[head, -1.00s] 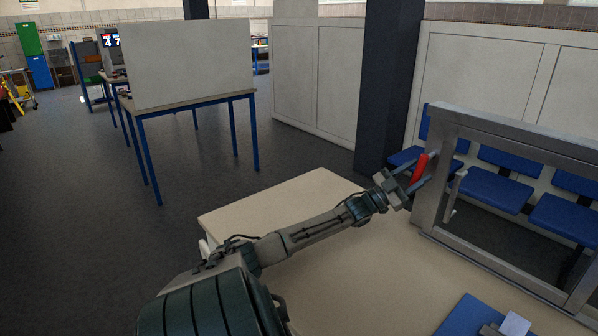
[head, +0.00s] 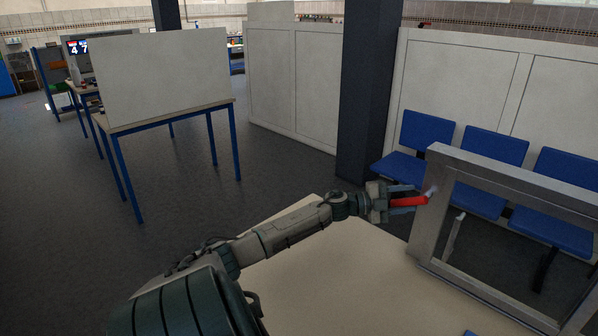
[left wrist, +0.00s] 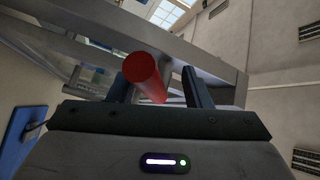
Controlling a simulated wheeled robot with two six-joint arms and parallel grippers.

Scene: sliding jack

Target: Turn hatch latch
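The latch handle is a red bar (head: 408,201) at the upper left corner of a grey metal frame (head: 428,225). It lies nearly level, pointing left from its pivot on the frame. My left gripper (head: 404,196) reaches it from the left, with a finger on each side of the bar. In the left wrist view the red handle (left wrist: 142,72) stands between the two dark fingers, close to the left one, with a gap to the right one. The gripper is open around it; whether a finger touches it I cannot tell. My right gripper is out of view.
The frame stands on a beige table (head: 350,285), whose middle is bare. Blue seats (head: 490,180) line the wall behind the frame. A dark pillar (head: 367,90) rises behind the gripper. A blue-legged table with a white panel (head: 165,75) stands at the left.

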